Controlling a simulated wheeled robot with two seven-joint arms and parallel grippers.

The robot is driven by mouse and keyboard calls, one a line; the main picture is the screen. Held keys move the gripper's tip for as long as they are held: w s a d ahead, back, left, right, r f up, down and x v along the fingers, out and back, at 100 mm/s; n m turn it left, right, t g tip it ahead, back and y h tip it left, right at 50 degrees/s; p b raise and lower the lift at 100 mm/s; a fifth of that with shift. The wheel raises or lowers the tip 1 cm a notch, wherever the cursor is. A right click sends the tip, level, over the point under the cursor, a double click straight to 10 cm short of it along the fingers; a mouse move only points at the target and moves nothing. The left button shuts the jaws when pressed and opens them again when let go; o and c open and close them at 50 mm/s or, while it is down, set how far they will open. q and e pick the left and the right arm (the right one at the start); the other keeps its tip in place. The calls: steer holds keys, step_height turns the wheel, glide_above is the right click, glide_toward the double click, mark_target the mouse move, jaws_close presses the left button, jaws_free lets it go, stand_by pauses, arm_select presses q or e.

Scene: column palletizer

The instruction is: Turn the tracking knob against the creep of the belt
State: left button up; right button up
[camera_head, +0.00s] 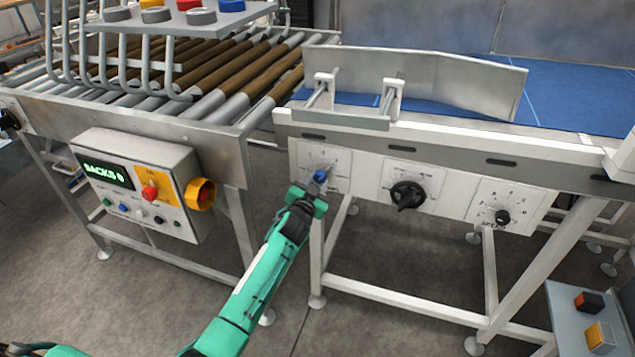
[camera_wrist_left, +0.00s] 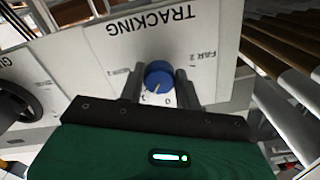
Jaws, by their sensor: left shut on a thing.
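The tracking knob (camera_head: 320,176) is a small blue knob on the leftmost white dial plate (camera_head: 338,160) of the conveyor frame. In the left wrist view the blue knob (camera_wrist_left: 158,75) sits under the word TRACKING, seen upside down, with a pale pointer line on its face. My left gripper (camera_head: 318,182) reaches up to the plate from below. In the wrist view my left gripper (camera_wrist_left: 160,86) has a dark finger on each side of the knob and is shut on it. The fingers hide part of the dial scale. The blue belt (camera_head: 575,92) lies above the plates. My right gripper is not in view.
A black handwheel (camera_head: 408,195) and a small black selector knob (camera_head: 502,217) are on plates to the right. A control box (camera_head: 140,185) with a green display and a red button is at left, beside the rollers (camera_head: 200,75). A metal guide plate (camera_head: 430,80) stands over the belt.

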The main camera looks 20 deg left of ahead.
arm_select(q)
steer(key=shift+m, duration=0.5)
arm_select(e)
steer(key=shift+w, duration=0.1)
arm_select(q)
steer(key=o, duration=1)
steer(key=shift+c, duration=0.2)
steer(key=shift+s, duration=0.1)
steer(key=s, duration=1.3)
steer(key=shift+s+a, duration=0.25)
steer(key=shift+s, duration=0.05)
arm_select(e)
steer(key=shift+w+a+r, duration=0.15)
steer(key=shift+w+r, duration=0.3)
